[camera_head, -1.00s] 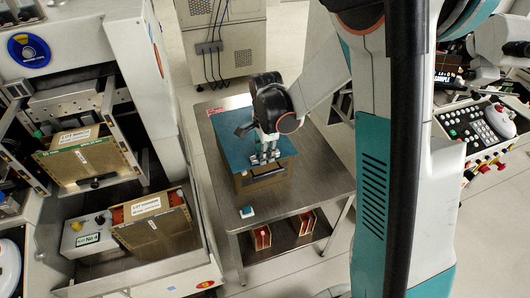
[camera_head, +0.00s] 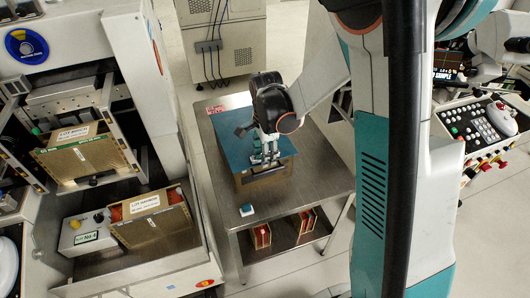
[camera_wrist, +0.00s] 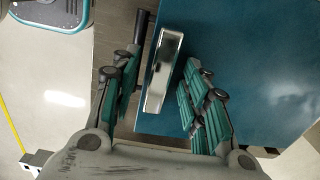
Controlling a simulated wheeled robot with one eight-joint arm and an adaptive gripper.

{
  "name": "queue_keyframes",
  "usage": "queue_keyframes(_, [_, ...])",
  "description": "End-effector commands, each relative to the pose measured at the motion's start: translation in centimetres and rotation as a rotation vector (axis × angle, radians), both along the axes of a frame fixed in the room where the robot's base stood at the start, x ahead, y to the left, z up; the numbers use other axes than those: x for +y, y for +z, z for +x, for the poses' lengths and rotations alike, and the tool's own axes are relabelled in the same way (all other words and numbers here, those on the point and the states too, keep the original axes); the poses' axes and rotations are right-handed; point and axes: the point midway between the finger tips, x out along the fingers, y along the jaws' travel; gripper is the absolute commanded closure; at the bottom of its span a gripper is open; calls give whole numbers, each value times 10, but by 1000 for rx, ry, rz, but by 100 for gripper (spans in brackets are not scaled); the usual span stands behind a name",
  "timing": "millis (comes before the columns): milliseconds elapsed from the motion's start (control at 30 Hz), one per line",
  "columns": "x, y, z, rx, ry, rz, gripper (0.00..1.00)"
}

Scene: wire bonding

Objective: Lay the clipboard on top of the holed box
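The clipboard is a flat blue-teal board (camera_head: 232,135) that lies roughly level over a brown box (camera_head: 263,182) on the metal table. The board hides the box's top, so no holes show. Its shiny metal clip (camera_wrist: 163,72) shows in the wrist view, at the board's left edge. My gripper (camera_head: 266,158) is at the front part of the board. In the wrist view my gripper (camera_wrist: 160,100) has its fingers apart on either side of the clip, with a visible gap on the left side. Nothing looks pinched between them.
The steel table (camera_head: 310,165) has free room right of the box. A small blue-and-white item (camera_head: 247,210) lies near its front left corner. Red-and-tan holders (camera_head: 263,236) stand on the shelf below. A machine with brown boxes (camera_head: 155,220) is at the left.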

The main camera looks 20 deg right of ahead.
Motion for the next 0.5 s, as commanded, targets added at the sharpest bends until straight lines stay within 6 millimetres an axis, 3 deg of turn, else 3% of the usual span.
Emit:
queue_keyframes(267, [0,11,0,0,0,0,58])
queue_keyframes(500, [0,57,-2,0,0,0,58])
